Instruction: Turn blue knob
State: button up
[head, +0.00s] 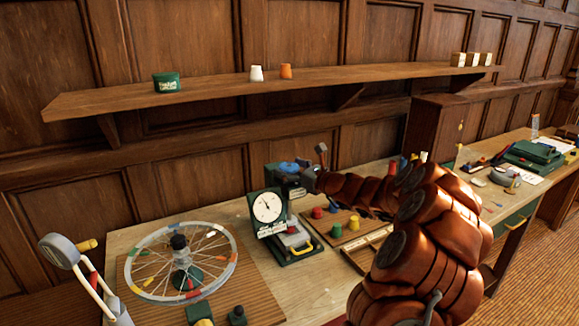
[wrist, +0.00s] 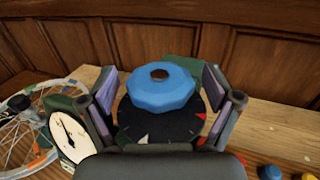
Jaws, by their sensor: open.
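The blue knob (wrist: 160,88) is a faceted blue cap with a brown centre, on a dark round dial (wrist: 160,122) with pale and red marks. In the head view the blue knob (head: 288,167) shows small behind the white gauge, partly hidden by my gripper. My gripper (wrist: 162,100) is open, with one finger on each side of the knob. Gaps show between the fingers and the knob in the wrist view. In the head view my gripper (head: 308,178) is at the knob, at the end of my reddish-brown arm.
A white-faced gauge (head: 267,206) stands just left of the knob. A spoked wheel (head: 181,262) lies further left. A board with coloured pegs (head: 335,231) is to the right. A long shelf (head: 200,101) hangs above the bench.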

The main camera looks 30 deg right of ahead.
jog(key=c, duration=1.1)
jog(key=shift+c, duration=0.2)
jog(key=shift+d+r+m+h+b, duration=0.1)
jog(key=shift+m+h+b, duration=0.6)
jog(key=shift+h+b, duration=0.65)
jog(key=shift+y, duration=0.25)
jog(key=o, duration=1.1)
jog(key=shift+o, duration=0.2)
jog(key=s+d, duration=0.2)
jog(key=s, duration=1)
